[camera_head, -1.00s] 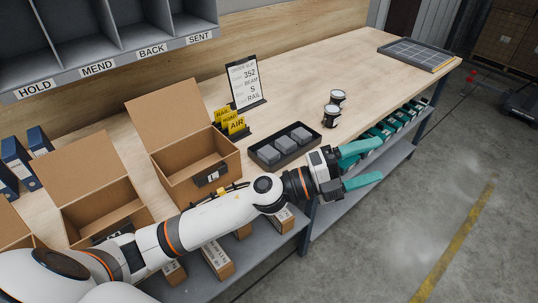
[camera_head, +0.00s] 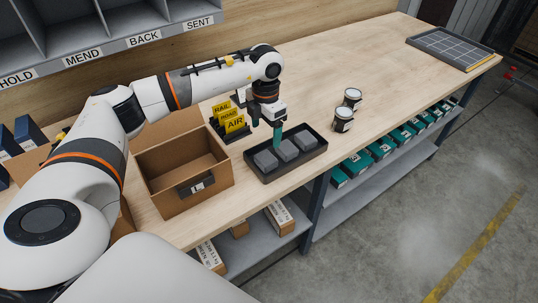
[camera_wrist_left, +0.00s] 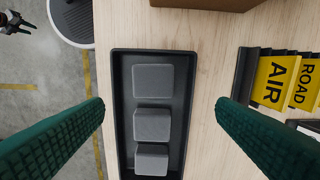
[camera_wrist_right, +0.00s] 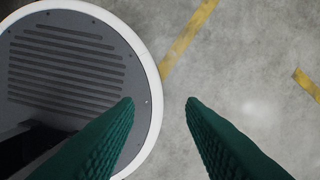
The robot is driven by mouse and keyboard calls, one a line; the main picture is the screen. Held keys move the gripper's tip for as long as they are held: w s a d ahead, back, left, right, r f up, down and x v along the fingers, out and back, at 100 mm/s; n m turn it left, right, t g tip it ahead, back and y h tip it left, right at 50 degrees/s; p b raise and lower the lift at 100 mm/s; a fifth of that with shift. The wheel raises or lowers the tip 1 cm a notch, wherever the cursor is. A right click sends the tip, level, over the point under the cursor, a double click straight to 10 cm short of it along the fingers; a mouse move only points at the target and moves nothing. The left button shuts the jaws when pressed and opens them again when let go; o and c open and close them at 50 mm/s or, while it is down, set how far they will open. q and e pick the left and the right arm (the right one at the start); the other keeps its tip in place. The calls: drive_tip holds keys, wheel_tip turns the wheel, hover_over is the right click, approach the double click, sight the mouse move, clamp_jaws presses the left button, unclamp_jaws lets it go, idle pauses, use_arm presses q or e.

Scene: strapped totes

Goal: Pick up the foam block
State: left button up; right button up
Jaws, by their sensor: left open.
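Three grey foam blocks lie in a row in a black tray on the bench. In the head view one is at the left (camera_head: 265,160), one in the middle (camera_head: 287,150) and one at the right (camera_head: 304,140). The left wrist view shows the same row, with a top block (camera_wrist_left: 152,80), a middle block (camera_wrist_left: 152,125) and a bottom block (camera_wrist_left: 151,160). The tray's rim (camera_head: 290,171) is clear. My left gripper (camera_head: 277,142) points down over the tray, open and empty, its fingers on either side of the tray in its wrist view. My right gripper (camera_wrist_right: 160,102) is open and empty above the floor.
An open cardboard box (camera_head: 185,170) stands left of the tray. Yellow AIR and ROAD cards (camera_head: 232,122) stand behind it. Two jars (camera_head: 343,119) stand to the right. A gridded tray (camera_head: 452,48) lies at the far end; the bench between is clear.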

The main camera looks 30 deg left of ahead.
sight(269, 156)
use_arm(q)
wheel_tip(269, 156, down, 4)
drive_tip(key=shift+d+r+p, duration=0.1)
drive_tip(key=shift+r+p, duration=0.15)
drive_tip(key=shift+p, duration=0.15)
drive_tip(key=shift+d+f+p, duration=0.2)
drive_tip(key=shift+f+p, duration=0.3)
drive_tip(key=shift+f, duration=0.15)
drive_tip(key=shift+d+f+p, duration=0.2)
drive_tip(key=shift+f+p, duration=0.25)
drive_tip(key=shift+f, duration=0.15)
wheel_tip(269, 156, down, 2)
drive_tip(key=shift+f, duration=0.45)
drive_tip(key=shift+w+f, duration=0.1)
drive_tip(key=shift+c, duration=0.6)
drive_tip(key=c, duration=0.9)
use_arm(e)
drive_tip(key=r, duration=0.1)
drive_tip(key=s+r, duration=0.1)
drive_tip(key=r, duration=0.1)
drive_tip(key=shift+s+r, duration=0.25)
drive_tip(key=shift+s, duration=0.15)
